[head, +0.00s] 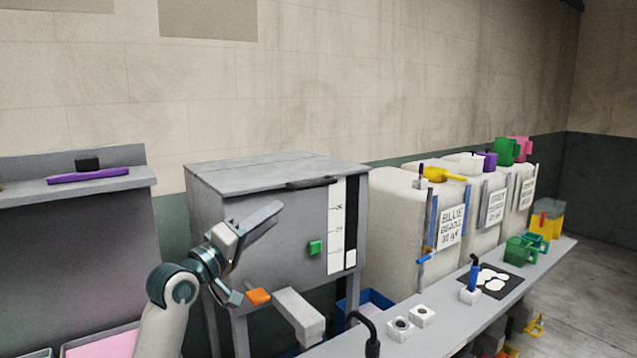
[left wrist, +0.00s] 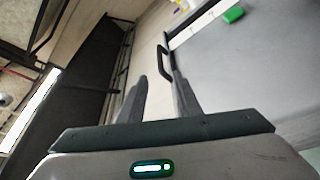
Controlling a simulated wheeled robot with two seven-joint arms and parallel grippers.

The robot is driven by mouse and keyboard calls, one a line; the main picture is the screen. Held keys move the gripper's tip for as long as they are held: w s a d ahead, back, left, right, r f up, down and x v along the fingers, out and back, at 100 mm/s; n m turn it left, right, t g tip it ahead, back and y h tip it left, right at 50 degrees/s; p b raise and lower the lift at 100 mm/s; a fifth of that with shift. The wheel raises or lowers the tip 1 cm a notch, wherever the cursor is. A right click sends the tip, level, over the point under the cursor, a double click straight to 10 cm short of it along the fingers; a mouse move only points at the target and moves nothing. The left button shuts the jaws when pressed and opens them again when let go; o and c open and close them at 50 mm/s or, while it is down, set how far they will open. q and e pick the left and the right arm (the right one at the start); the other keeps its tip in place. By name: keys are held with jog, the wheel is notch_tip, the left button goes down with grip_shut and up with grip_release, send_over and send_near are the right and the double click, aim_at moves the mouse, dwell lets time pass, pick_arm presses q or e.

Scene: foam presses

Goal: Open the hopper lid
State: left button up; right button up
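The hopper (head: 205,210) is a grey box on legs against the wall. Its flat grey lid (head: 265,170) lies shut on top. A dark bar handle (head: 312,183) sits at the lid's front edge. My left gripper (head: 265,220) is in front of the hopper, below and left of the handle, with its fingers pointing up and right. In the left wrist view the handle (left wrist: 163,62) shows just beyond the fingertips (left wrist: 156,78), nearer the right finger. The fingers are apart with nothing between them. My right gripper is not in view.
The hopper front has a green button (head: 315,247), a level gauge (head: 337,230) and an orange-tipped part (head: 258,296) below. White bead containers (head: 397,215) stand to the right. A narrow bench (head: 455,318) with small tools runs along the front right. A grey shelf unit (head: 60,235) stands left.

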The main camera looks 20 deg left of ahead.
aim_at(315, 185)
pick_arm(q)
jog(key=b+x, duration=0.2)
jog(key=x, duration=1.5)
jog(key=shift+w+r, duration=0.1)
jog(key=shift+r, duration=0.05)
grip_shut()
